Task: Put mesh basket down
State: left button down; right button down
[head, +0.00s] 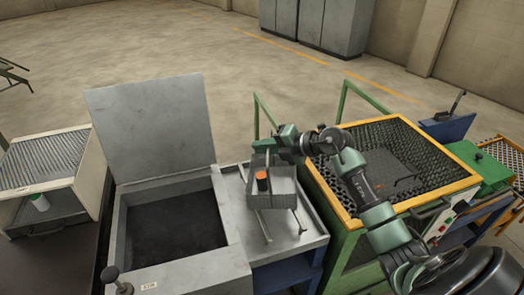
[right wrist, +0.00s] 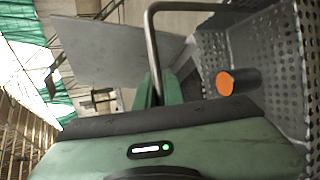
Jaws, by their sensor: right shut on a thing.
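The mesh basket (head: 285,192) is a small grey perforated box, seen over the grey tray-topped bench in the head view. A dark cylinder with an orange end (head: 262,182) stands in it. My right gripper (head: 268,148) is above the basket and shut on its handle. In the right wrist view the bent metal handle (right wrist: 152,45) runs down to the jaws. The basket's perforated wall (right wrist: 285,70) and the orange-ended cylinder (right wrist: 228,82) are beside it. I cannot tell whether the basket's bottom touches the bench. My left gripper is not in view.
The grey bench (head: 232,215) carries thin metal tools (head: 265,228) below the basket. Left of it is an open box with a raised lid (head: 150,125). Right stands a yellow-rimmed mesh bin (head: 452,187). A slatted rack (head: 45,160) is at far left.

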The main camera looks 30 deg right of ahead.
jog(key=shift+f, duration=0.65)
jog(key=shift+s+f, duration=0.1)
jog(key=shift+f, duration=0.05)
jog(key=c, duration=2)
grip_release()
jog(key=shift+f, duration=0.25)
jog(key=o, duration=0.5)
jog(key=shift+c, duration=0.2)
jog(key=shift+r, duration=0.1)
jog(key=b+v, duration=0.2)
jog(key=v, duration=1)
jog(key=shift+b, duration=0.35)
